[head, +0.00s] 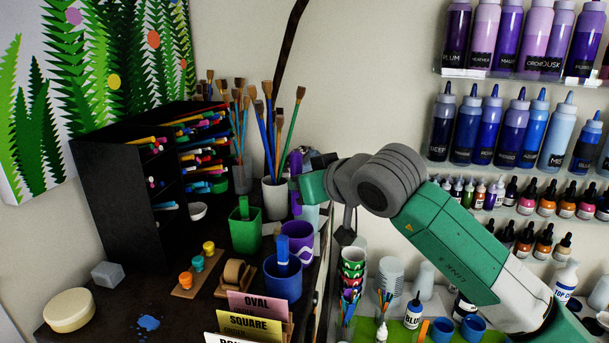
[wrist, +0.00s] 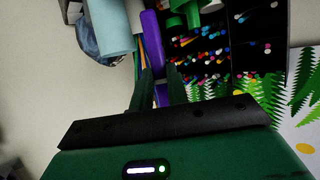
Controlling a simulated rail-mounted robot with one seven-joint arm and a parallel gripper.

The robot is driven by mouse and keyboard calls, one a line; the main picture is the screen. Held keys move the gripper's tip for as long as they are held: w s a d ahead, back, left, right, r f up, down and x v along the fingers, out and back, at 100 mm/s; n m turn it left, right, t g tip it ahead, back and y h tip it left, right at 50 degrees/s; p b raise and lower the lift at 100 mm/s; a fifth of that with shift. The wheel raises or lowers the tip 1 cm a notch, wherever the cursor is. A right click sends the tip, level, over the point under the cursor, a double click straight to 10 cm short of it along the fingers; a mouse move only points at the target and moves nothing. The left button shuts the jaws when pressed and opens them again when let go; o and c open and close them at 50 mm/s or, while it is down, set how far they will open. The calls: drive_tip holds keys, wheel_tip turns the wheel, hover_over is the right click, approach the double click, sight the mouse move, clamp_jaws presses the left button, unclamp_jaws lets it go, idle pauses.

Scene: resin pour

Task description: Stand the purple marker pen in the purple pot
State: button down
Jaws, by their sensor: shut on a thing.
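The purple marker pen (head: 296,162) is upright in the head view, with my gripper (head: 300,186) shut on its middle. In the wrist view the purple pen (wrist: 152,45) runs between the two dark green fingers (wrist: 162,85). The purple pot (head: 299,246) stands on the dark desk, behind and right of the blue pot. In the head view the pen's lower end shows just above the pot's rim. I cannot tell whether it is directly over the opening. I cannot make out the purple pot in the wrist view.
A blue pot (head: 283,283) with a blue pen and a green pot (head: 245,235) with a green pen stand close by. A white cup of brushes (head: 276,198) is behind. A tape dispenser (head: 235,277) and label cards (head: 256,307) are in front.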

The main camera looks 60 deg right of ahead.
wheel_tip(320, 180, down, 8)
drive_tip(key=b, duration=0.7)
drive_tip(key=shift+f, duration=0.15)
drive_tip(key=c, duration=1.3)
unclamp_jaws()
drive_tip(key=b+v, duration=0.1)
drive_tip(key=v, duration=0.6)
drive_tip(key=shift+s+a+b, duration=0.2)
drive_tip(key=shift+s+b, duration=0.1)
